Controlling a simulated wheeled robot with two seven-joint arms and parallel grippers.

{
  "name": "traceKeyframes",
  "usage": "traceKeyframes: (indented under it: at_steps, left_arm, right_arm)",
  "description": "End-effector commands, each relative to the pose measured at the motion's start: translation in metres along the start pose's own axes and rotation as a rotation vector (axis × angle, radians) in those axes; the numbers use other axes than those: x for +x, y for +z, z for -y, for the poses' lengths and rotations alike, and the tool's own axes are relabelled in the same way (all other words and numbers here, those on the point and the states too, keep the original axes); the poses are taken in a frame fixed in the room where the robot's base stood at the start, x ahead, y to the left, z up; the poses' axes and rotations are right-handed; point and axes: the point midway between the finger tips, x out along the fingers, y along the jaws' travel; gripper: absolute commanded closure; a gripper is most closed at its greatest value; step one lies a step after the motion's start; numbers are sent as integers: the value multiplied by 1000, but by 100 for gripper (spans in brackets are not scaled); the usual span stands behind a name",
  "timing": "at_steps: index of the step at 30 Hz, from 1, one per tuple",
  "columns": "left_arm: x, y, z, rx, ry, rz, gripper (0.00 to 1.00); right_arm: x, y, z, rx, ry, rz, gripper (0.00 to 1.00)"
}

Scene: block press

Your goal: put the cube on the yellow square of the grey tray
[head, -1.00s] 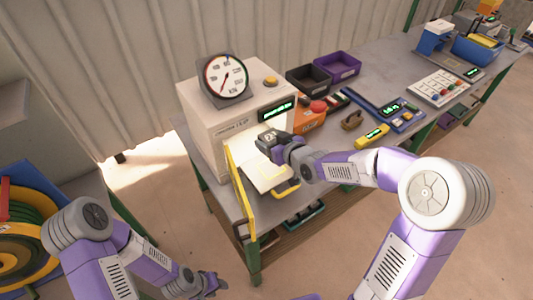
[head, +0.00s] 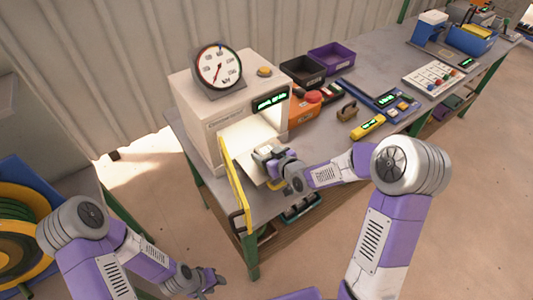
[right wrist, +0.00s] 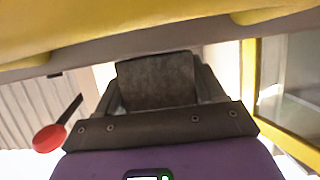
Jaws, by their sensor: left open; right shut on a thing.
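The cube (right wrist: 157,80) is a dark grey block between the fingers of my right gripper in the right wrist view. My right gripper (head: 262,154) is shut on it, in front of the lit opening of the white press (head: 205,125). In the head view the fingers and wrist largely hide the cube. Part of the pale tray (head: 249,170) shows below and left of that gripper; its yellow square cannot be made out. I cannot tell whether the cube touches the tray. My left gripper (head: 218,279) is open and empty at the lower left, away from the bench.
The press's yellow-framed door (head: 236,190) stands open just left of my right gripper. A dial gauge (head: 218,67) tops the press. An orange box with a red button (head: 304,108), a brown block (head: 347,111) and a yellow device (head: 368,127) lie right of the opening.

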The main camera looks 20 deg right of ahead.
Motion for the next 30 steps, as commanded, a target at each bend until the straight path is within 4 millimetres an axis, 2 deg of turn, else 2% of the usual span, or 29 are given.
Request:
traceKeyframes:
  at_steps: [4, 5, 9, 21, 26, 30]
  left_arm:
    - [4, 0, 2, 0, 0, 0, 57]
    - [3, 0, 1, 0, 0, 0, 57]
    - [3, 0, 1, 0, 0, 0, 57]
    - [-2, 0, -1, 0, 0, 0, 57]
    - [-3, 0, -1, 0, 0, 0, 57]
    - [-5, 0, -2, 0, 0, 0, 57]
  right_arm:
    - [2, 2, 0, -1, 0, -4, 78]
    - [1, 2, 0, 0, 0, 0, 27]
    - [1, 2, 0, 0, 0, 0, 6]
    - [-2, -2, 0, 0, 1, 0, 6]
    - [-30, -1, -1, 0, 3, 0, 6]
    - [-61, -2, -1, 0, 4, -1, 6]
